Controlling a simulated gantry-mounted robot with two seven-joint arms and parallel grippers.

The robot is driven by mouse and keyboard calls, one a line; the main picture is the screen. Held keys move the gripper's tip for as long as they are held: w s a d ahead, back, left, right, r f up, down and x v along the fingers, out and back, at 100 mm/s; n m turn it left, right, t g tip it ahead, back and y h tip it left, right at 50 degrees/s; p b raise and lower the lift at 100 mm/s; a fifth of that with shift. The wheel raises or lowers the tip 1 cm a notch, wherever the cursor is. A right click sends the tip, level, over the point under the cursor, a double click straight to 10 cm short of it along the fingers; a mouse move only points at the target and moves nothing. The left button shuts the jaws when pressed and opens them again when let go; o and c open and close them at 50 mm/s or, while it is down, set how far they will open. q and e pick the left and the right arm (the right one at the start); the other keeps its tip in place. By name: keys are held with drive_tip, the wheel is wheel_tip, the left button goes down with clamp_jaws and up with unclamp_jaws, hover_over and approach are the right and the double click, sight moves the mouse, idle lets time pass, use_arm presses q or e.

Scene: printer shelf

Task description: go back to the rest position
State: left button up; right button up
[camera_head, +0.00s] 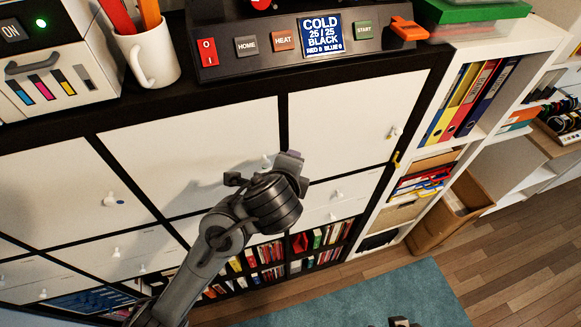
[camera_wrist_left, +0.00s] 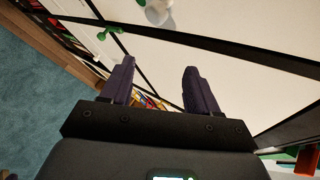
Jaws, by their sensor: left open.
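My left gripper (camera_head: 290,160) is in front of the white cabinet doors (camera_head: 200,145) in the head view, with my arm coming up from the lower left. In the left wrist view its two dark fingers stand apart with nothing between them (camera_wrist_left: 157,75). A white knob (camera_wrist_left: 157,12) and a green knob (camera_wrist_left: 108,32) lie beyond the fingertips. A door knob (camera_head: 266,161) shows just left of the gripper in the head view; contact is not visible. My right gripper cannot be made out; only a small dark part shows at the bottom edge.
The printer's control panel (camera_head: 310,42) and a white mug (camera_head: 147,58) are on the black cabinet top. Door knobs stick out of the fronts. A shelf with binders (camera_head: 470,98) is at right, a cardboard box (camera_head: 452,212) below it. A teal rug (camera_head: 370,297) covers the open floor.

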use_arm(q)
drive_tip(key=shift+f, duration=0.15)
idle(0.3)
drive_tip(key=s+a+f+g, duration=0.1)
drive_tip(key=s+f+g, duration=0.3)
drive_tip(key=f, duration=0.8)
drive_tip(key=s+a+f+n+g, duration=0.2)
drive_tip(key=s+a+f+n, duration=0.15)
drive_tip(key=s+f, duration=0.45)
drive_tip(key=s+a+f+n+g, duration=0.1)
drive_tip(key=s+a+f+n, duration=0.2)
drive_tip(key=s+a+f, duration=0.45)
drive_tip(key=s+a+n+g, duration=0.1)
drive_tip(key=s+a+n, duration=0.4)
drive_tip(key=s, duration=0.4)
wheel_tip(320, 180, up, 19)
drive_tip(key=w+a+n+t+p, duration=0.1)
drive_tip(key=n+p, duration=0.7)
drive_tip(key=p, duration=0.7)
drive_tip(key=shift+w+a+y, duration=0.25)
drive_tip(key=shift+a+y, duration=0.05)
drive_tip(key=shift+a, duration=0.05)
drive_tip(key=shift+f, duration=0.1)
